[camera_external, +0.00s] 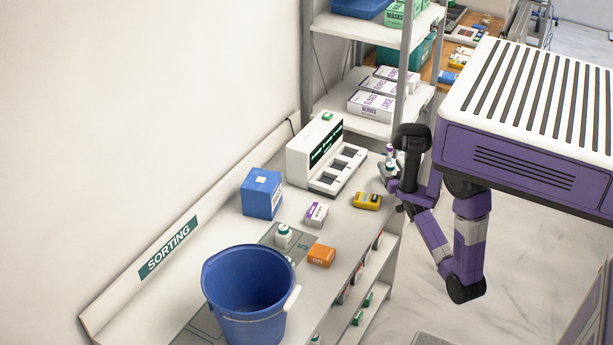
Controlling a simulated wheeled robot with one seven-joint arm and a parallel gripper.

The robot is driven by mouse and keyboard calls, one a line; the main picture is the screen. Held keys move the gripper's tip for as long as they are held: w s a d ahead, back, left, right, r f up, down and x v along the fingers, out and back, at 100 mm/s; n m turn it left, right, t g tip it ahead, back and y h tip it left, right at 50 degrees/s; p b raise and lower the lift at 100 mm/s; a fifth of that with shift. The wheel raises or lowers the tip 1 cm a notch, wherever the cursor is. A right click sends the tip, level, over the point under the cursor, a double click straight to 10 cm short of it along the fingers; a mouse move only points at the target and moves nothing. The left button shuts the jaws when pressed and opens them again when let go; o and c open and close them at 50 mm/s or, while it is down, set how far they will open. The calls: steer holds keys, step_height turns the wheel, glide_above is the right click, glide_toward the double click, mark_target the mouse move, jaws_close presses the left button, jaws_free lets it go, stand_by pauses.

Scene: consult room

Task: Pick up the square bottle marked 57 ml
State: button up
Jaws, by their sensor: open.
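No 57 ml marking can be read at this size, so I cannot tell which bottle is the square one. A small white bottle (283,236) with a dark label stands on the sorting counter (238,222), behind the blue bucket. Other small bottles (390,151) show at the counter's far right end, beside my arm and partly covered by it. My gripper (391,185) is at that end, close to these bottles. It is small and dark in the picture; it is open, and I see nothing held in it.
A blue bucket (249,300) fills the near end of the counter. A blue box (262,193), a white-purple carton (316,214), an orange box (321,256), a yellow device (367,201) and a white machine (316,153) stand along it. Shelves with glove boxes (371,105) rise behind.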

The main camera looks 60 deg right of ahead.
steer(key=shift+w+d, duration=0.25)
steer(key=shift+w, duration=0.05)
steer(key=shift+c, duration=0.2)
jaws_close()
